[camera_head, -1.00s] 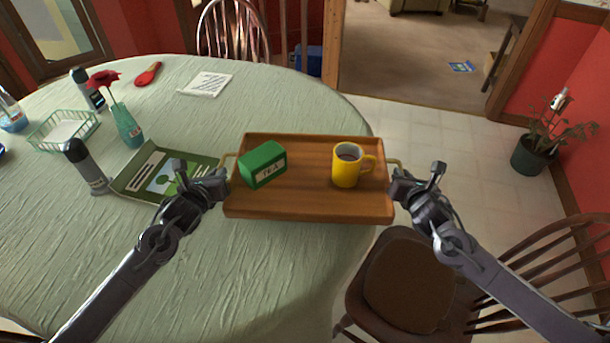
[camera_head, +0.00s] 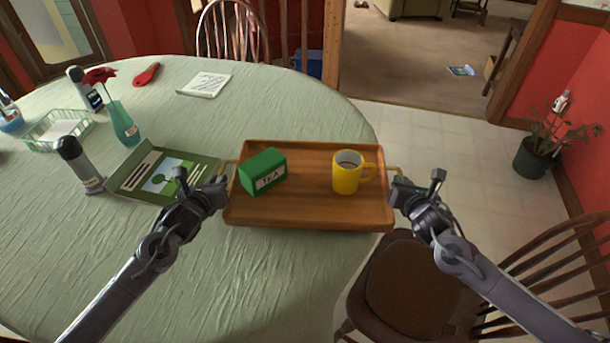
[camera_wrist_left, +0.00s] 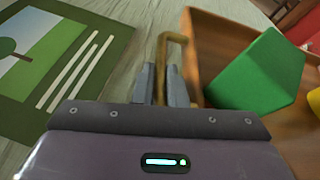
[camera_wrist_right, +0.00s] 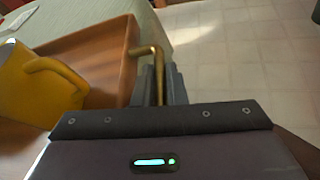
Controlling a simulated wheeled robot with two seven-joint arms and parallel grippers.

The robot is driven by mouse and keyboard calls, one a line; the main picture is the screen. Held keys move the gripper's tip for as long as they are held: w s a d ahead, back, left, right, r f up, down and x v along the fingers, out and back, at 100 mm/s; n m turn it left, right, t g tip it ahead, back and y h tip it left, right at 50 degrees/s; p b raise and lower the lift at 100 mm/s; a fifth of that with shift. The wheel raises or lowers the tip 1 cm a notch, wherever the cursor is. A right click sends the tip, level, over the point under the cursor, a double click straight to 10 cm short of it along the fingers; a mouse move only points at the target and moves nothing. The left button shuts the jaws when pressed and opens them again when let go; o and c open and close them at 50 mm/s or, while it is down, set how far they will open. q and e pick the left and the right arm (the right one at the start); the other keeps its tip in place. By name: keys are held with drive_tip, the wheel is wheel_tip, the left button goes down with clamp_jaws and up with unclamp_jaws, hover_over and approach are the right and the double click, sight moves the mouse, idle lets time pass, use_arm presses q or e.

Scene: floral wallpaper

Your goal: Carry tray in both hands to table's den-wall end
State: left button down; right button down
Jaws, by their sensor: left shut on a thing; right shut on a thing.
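The wooden tray (camera_head: 305,208) is held level in front of me, with its left part over the table (camera_head: 250,290) and its right end past the table's edge. I cannot tell whether it touches the tabletop. A green tea box (camera_head: 264,172) stands on its left side and a yellow mug (camera_head: 347,176) with dark liquid on its right. My left gripper (camera_head: 222,186) is shut on the left brass handle, seen in the left wrist view (camera_wrist_left: 164,75). My right gripper (camera_head: 397,190) is shut on the right handle, seen in the right wrist view (camera_wrist_right: 158,75).
A green picture book (camera_head: 155,178) lies just left of the tray, close to my left gripper. A dark bottle (camera_head: 80,165), a vase with a red flower (camera_head: 122,122) and a wire basket (camera_head: 58,130) stand further left. A chair (camera_head: 410,285) is below the tray's right end.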

use_arm(q)
drive_tip(key=shift+f+b, duration=0.45)
drive_tip(key=shift+f, duration=0.2)
use_arm(e)
drive_tip(key=shift+f, duration=0.6)
use_arm(q)
drive_tip(key=c, duration=1.9)
unclamp_jaws()
drive_tip(key=shift+f, duration=0.1)
use_arm(e)
drive_tip(key=c, duration=1.9)
unclamp_jaws()
drive_tip(key=shift+f, duration=0.15)
use_arm(q)
drive_tip(key=o, duration=0.4)
use_arm(e)
drive_tip(key=o, duration=0.4)
use_arm(q)
drive_tip(key=v, duration=1.2)
use_arm(e)
drive_tip(key=shift+s, duration=0.1)
drive_tip(key=v, duration=1.2)
